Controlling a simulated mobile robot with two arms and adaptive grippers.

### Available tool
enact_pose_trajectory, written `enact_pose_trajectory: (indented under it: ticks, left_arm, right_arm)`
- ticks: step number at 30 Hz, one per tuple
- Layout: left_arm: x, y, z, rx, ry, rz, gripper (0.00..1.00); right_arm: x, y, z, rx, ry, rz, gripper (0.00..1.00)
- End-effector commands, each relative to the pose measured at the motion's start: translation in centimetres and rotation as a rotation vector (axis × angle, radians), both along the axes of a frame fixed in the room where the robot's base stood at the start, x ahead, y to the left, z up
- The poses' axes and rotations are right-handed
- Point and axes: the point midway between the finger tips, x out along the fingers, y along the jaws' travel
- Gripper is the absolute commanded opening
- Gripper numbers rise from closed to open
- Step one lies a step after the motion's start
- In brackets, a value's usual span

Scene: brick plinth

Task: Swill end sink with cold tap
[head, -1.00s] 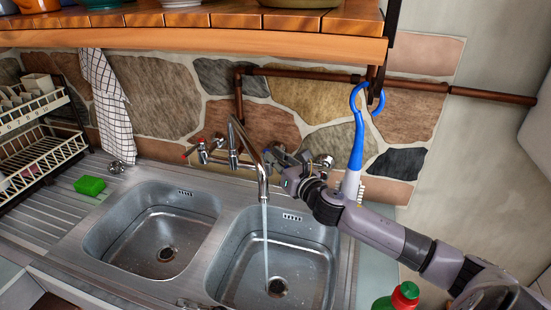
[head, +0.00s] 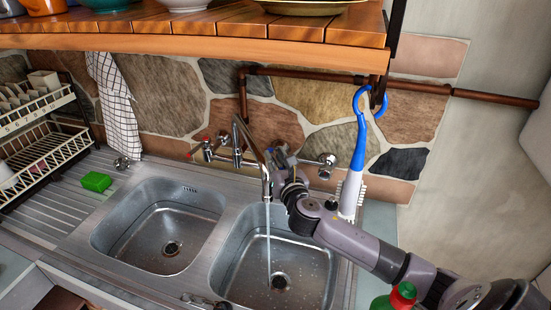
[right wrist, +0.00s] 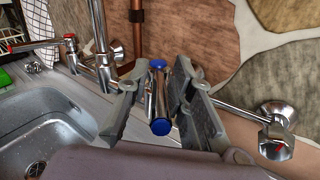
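The cold tap handle, a chrome bar with blue end caps (right wrist: 160,127), sits between the two separated fingers of my right gripper (right wrist: 160,105) in the right wrist view. I see gaps beside the handle, and firm contact cannot be told. In the head view my right gripper (head: 278,158) is behind the spout (head: 266,185), partly hiding the cold handle. A thin water stream (head: 268,240) falls from the spout into the right end sink (head: 238,255), near its drain (head: 280,282). The hot handle, with red ends (head: 191,155), is left of the spout. My left gripper is not recognisable.
A left sink (head: 140,215), a green sponge (head: 97,181) and a dish rack (head: 45,145) lie left. A blue-handled brush (head: 358,140) hangs right of my gripper. A wooden shelf (head: 220,50) overhangs the taps.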

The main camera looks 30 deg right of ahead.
Motion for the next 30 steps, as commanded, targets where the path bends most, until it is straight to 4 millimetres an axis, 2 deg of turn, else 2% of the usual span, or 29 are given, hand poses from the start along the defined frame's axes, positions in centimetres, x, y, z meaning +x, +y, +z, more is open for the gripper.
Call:
enact_pose_trajectory:
  ticks: [3, 11, 14, 24, 30]
  left_arm:
    - [0.0, 0.0, 0.0, 0.000, 0.000, 0.000, 0.00]
    - [-0.1, 0.3, 0.0, 0.003, 0.000, 0.000, 0.00]
    - [-0.1, 0.3, 0.0, 0.003, 0.000, 0.000, 0.00]
    - [0.0, 0.1, 0.0, 0.001, 0.000, 0.000, 0.00]
    - [0.0, 0.0, 0.0, 0.001, 0.000, 0.000, 0.00]
  right_arm:
    - [0.0, 0.0, 0.0, 0.000, 0.000, 0.000, 0.30]
    - [0.0, 0.0, 0.1, 0.000, 0.000, 0.001, 0.30]
    - [0.0, 0.0, 0.7, 0.000, -0.002, 0.001, 0.30]
    - [0.1, 0.0, 6.9, -0.001, -0.005, 0.001, 0.30]
    - [0.0, 0.0, 9.5, -0.001, -0.002, 0.002, 0.30]
